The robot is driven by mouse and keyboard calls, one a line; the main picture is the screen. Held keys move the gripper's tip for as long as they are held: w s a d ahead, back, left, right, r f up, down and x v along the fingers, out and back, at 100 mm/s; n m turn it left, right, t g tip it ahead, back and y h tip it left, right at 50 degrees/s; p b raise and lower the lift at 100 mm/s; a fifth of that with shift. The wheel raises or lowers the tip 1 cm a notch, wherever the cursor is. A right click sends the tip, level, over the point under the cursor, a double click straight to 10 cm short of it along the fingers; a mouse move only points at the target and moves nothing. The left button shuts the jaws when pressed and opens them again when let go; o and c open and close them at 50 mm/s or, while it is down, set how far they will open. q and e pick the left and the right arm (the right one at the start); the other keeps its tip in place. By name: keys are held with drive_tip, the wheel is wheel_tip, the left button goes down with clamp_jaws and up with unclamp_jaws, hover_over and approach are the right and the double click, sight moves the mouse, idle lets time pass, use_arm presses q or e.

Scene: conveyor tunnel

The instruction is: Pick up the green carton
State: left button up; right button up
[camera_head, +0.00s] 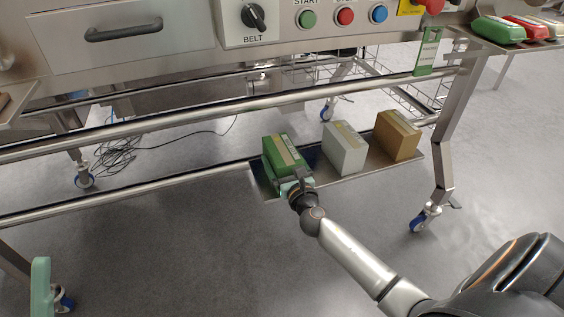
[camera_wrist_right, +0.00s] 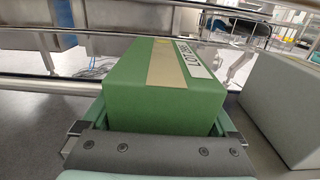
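The green carton (camera_head: 281,152) has a tan strip and a white label. It stands at the left end of a low metal shelf. In the right wrist view the carton (camera_wrist_right: 150,90) fills the middle, between the fingers. My right gripper (camera_head: 297,184) is at its near side, with the fingers spread on either side of the carton; in the wrist view (camera_wrist_right: 158,128) the fingers lie close along its sides, and firm contact is not clear. A teal rounded piece at the lower left looks like a fingertip of my left gripper (camera_head: 41,285); the rest is out of frame.
A grey-white carton (camera_head: 345,149) and a brown carton (camera_head: 397,136) stand to the right on the same shelf (camera_head: 350,178). A long metal rail (camera_head: 200,113) runs above and behind the carton. A table leg (camera_head: 446,160) stands at right. The floor in front is clear.

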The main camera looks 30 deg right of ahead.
sight(282, 148)
clamp_jaws()
drive_tip(key=shift+r, duration=0.1)
idle(0.5)
use_arm(q)
drive_tip(key=shift+r, duration=0.1)
use_arm(e)
drive_tip(key=shift+r, duration=0.1)
